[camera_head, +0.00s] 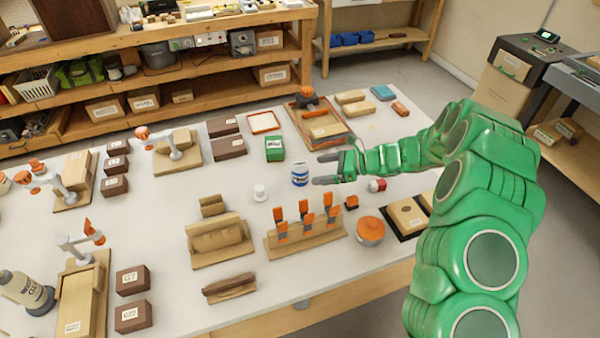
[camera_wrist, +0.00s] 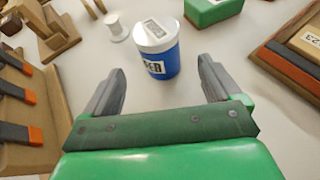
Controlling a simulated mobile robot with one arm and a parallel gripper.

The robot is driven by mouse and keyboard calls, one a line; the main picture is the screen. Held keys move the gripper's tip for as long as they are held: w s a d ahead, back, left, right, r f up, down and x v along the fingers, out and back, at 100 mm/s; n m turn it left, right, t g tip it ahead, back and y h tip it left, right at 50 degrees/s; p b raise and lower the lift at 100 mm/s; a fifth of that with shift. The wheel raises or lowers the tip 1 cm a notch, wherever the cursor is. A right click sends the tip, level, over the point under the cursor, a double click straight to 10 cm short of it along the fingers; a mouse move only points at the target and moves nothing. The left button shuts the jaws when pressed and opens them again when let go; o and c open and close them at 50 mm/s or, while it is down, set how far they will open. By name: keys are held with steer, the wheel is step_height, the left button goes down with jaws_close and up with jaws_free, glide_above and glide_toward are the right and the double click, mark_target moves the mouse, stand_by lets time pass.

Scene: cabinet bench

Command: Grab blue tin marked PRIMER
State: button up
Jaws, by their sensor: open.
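The blue tin (camera_head: 299,176) stands upright on the white bench top, with a pale lid and a white label band. In the wrist view the tin (camera_wrist: 157,58) is just beyond my fingertips, roughly midway between them; the label's visible letters end in "ER". My gripper (camera_head: 326,169) is open, low over the bench, to the right of the tin in the head view. In the wrist view my gripper (camera_wrist: 162,75) has its two grey fingers spread wide with nothing between them.
A white spool (camera_head: 260,192) stands left of the tin, and a green box (camera_head: 275,148) stands behind it. A wooden rack with orange-handled tools (camera_head: 305,239) is in front. A red and white can (camera_head: 377,185) lies under my arm. Bare bench surrounds the tin.

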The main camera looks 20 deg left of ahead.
mark_target(300, 170)
steer(key=shift+r+x, duration=0.2)
steer(key=shift+x, duration=1.8)
steer(key=shift+r+x, duration=0.15)
steer(key=shift+x, duration=1.8)
steer(key=shift+a, duration=0.15)
steer(key=c, duration=1.2)
steer(key=shift+r, duration=0.15)
steer(key=shift+c, duration=0.2)
